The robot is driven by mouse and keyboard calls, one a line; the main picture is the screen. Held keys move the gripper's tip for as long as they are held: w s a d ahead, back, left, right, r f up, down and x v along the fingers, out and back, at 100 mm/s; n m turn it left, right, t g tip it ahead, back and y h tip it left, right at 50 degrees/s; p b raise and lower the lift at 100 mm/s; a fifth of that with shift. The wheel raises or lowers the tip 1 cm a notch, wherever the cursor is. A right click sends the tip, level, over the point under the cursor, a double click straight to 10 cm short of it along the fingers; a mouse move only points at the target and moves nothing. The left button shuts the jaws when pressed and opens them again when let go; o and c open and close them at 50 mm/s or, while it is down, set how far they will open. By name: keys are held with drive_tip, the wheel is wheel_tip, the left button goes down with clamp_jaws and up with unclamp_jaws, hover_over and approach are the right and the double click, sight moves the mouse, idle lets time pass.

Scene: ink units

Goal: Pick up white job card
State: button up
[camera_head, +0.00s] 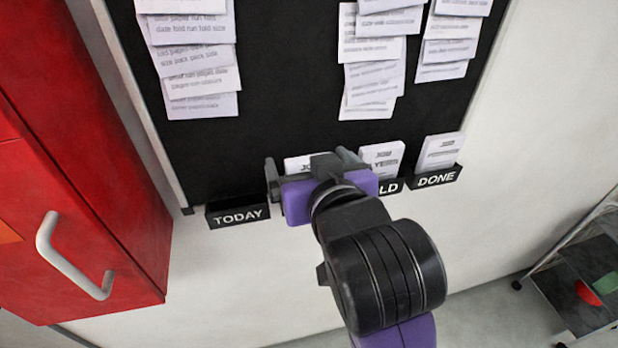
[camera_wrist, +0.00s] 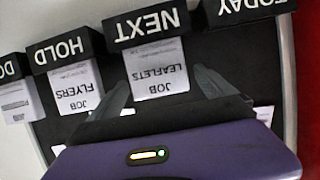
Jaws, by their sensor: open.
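A white job card reading JOB LEAFLETS (camera_wrist: 157,70) stands in the black holder marked NEXT (camera_wrist: 147,27). Its top edge shows in the head view (camera_head: 297,163), partly hidden by my gripper. My gripper (camera_head: 308,158) is open in front of the board at this card. In the wrist view, the fingers (camera_wrist: 162,84) lie on either side of the card, and I see no contact. A JOB FLYERS card (camera_wrist: 78,88) stands in the HOLD holder (camera_wrist: 65,50). Another white card (camera_head: 440,149) stands in the DONE holder (camera_head: 436,177).
The TODAY holder (camera_head: 237,214) shows no card. Overlapping white papers (camera_head: 200,84) hang on the upper black board (camera_head: 290,90). A red cabinet (camera_head: 80,150) with a white handle stands left. A dark cart (camera_head: 590,285) stands at lower right.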

drive_tip(key=c, duration=1.5)
drive_tip(key=shift+o, duration=0.2)
drive_tip(key=shift+r, duration=0.1)
